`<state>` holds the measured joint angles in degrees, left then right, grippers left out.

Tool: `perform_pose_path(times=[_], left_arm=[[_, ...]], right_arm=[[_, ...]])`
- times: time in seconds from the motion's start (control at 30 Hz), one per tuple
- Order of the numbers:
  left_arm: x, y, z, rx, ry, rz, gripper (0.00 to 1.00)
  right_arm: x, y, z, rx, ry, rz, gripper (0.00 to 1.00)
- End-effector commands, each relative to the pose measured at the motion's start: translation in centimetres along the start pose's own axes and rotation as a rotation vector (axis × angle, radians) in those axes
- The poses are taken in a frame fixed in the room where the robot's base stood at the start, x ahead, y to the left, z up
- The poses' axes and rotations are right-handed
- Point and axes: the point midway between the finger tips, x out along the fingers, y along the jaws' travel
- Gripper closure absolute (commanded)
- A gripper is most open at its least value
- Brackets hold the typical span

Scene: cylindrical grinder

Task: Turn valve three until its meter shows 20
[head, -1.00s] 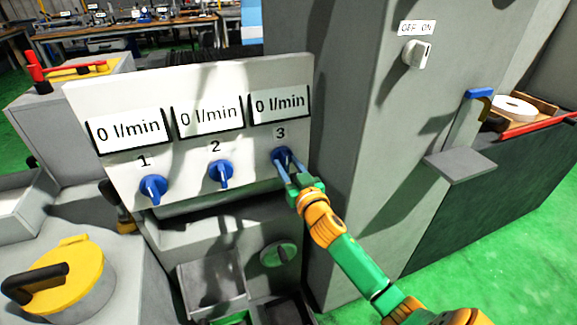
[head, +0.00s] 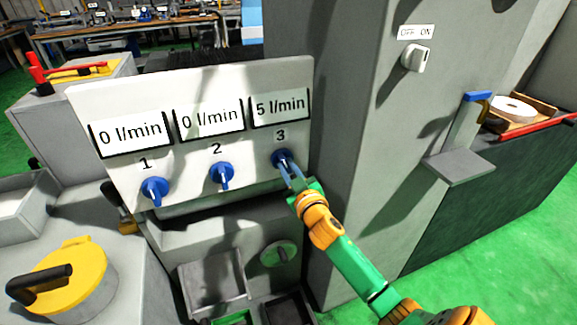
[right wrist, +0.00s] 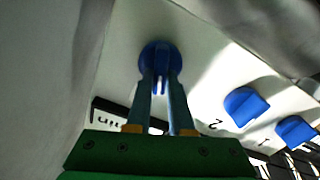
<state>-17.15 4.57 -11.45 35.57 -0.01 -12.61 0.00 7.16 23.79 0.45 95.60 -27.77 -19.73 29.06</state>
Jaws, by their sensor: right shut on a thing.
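Valve three (head: 281,157) is a blue knob under the number 3 at the right of the white panel. Its meter (head: 280,106) above reads 5 l/min. My right gripper (head: 288,167) reaches up from the lower right and is shut on the knob. In the right wrist view, the two fingers of the gripper (right wrist: 161,85) pinch the ridge of the round blue valve three (right wrist: 158,55). The fingers hide part of the knob. My left gripper is not in view.
Valve one (head: 154,190) and valve two (head: 221,175) sit to the left on the panel. Their meters (head: 131,130) (head: 209,117) read 0 l/min. A grey machine column (head: 350,130) with an OFF/ON switch (head: 416,57) stands close to the right of the panel.

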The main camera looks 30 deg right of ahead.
Motion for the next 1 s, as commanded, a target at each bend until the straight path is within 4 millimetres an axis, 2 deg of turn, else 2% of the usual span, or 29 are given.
perform_pose_path(times=[0.6, 1.0], left_arm=[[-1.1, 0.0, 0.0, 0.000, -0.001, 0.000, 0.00], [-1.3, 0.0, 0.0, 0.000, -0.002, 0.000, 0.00]], right_arm=[[0.0, -0.2, 0.0, -0.538, 0.001, 0.001, 1.00], [0.0, -0.3, 0.1, -0.717, 0.001, 0.001, 1.00]])
